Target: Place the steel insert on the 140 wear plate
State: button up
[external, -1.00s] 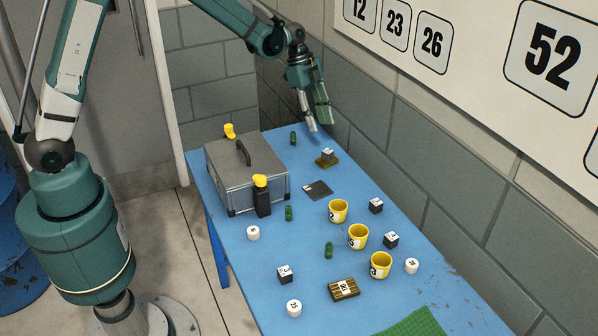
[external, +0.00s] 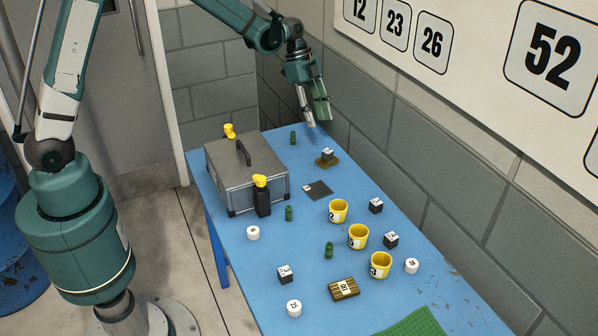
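My gripper (external: 317,118) hangs above the far end of the blue table, fingers pointing down, apart and empty. Nearby, a dark cube with a white label (external: 327,154) sits on a small olive-brown plate (external: 327,163); its number is too small to read. A flat dark grey plate with a white tag (external: 319,190) lies bare in front of it. A brown slatted block with a white label (external: 344,290) lies nearer the camera. I cannot tell which plate is marked 140, or surely which piece is the steel insert.
A grey toolbox (external: 245,182) stands at the left of the table (external: 262,285). Yellow cups (external: 358,238), dark cubes (external: 391,239), white cylinders (external: 253,233) and green cylinders (external: 289,213) are scattered about. A block wall runs close along the right side.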

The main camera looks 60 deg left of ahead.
jog(key=s+d+r+n+t+y, duration=0.2)
jog(key=s+r+n, duration=0.4)
jog(key=s+r, duration=1.15)
jog(key=s+a+n+t+y, duration=0.1)
jog(key=s+n, duration=0.6)
jog(key=s, duration=1.7)
jog(key=shift+t+y, duration=0.5)
jog(key=shift+t, duration=0.7)
jog(key=shift+a, duration=0.1)
